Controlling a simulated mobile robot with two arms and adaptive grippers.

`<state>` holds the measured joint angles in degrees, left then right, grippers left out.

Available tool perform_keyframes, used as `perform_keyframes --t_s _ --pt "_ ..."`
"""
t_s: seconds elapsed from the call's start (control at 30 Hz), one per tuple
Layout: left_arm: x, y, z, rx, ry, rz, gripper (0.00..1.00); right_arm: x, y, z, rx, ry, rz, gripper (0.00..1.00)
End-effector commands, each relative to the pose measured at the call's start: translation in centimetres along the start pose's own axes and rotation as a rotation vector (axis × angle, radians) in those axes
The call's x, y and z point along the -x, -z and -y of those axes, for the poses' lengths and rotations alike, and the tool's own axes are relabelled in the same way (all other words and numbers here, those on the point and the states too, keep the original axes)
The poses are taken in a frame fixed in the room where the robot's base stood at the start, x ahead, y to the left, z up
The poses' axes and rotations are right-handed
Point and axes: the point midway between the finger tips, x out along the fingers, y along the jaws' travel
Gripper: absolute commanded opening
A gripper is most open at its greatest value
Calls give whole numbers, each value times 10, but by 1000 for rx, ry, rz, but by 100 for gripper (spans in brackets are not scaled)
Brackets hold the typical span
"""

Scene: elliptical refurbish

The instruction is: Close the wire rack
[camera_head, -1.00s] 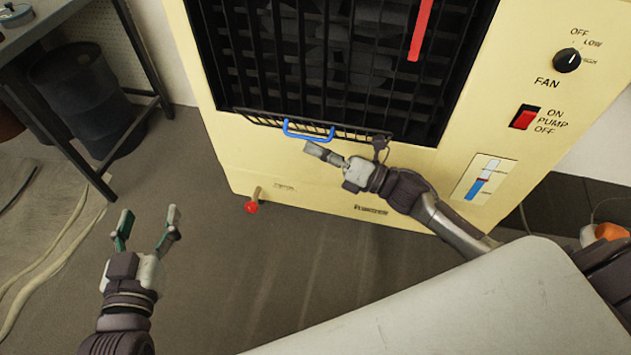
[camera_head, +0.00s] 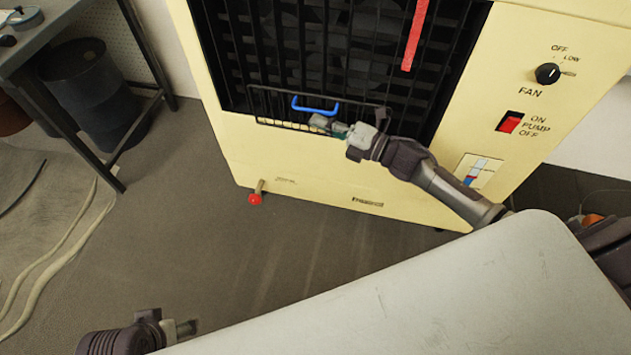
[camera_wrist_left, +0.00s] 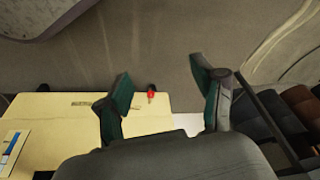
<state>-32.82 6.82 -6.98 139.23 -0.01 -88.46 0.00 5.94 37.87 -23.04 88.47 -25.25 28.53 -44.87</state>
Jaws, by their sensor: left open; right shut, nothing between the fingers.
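The black wire rack (camera_head: 272,108) is at the bottom of the cream cooler's dark opening, with a blue handle (camera_head: 315,105) at its upper middle. Its front stands fairly upright, close to the opening; whether it is fully flush I cannot tell. My right gripper (camera_head: 322,123) is shut and empty, its fingertips at the rack's front just below the handle. They look to touch the wires, though contact is not certain. My left gripper (camera_head: 182,328) is low at the bottom left, partly out of view, far from the rack. In the left wrist view it is open and empty (camera_wrist_left: 162,84).
The cream cooler (camera_head: 310,165) has a fan knob, a pump switch and a small red-tipped valve (camera_head: 256,197). A dark barrel (camera_head: 88,88) stands under a grey workbench (camera_head: 65,38) at left. A pale panel (camera_head: 430,295) fills the lower right. Floor between is clear.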

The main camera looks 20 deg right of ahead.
Motion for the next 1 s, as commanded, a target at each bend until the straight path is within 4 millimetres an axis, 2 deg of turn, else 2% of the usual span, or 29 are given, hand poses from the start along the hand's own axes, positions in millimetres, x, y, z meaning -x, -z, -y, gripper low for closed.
perform_keyframes --t_s 0.1,0.3,1.0 --pt "-15 0 -1 -1 -2 10 68 -2 -7 -3 1 -1 0 0" --pt "-27 0 -1 -1 -3 13 68 -4 -12 -3 2 -2 0 0" --pt "-32 -2 -1 -1 -3 18 68 -4 -14 -1 4 -3 3 0"
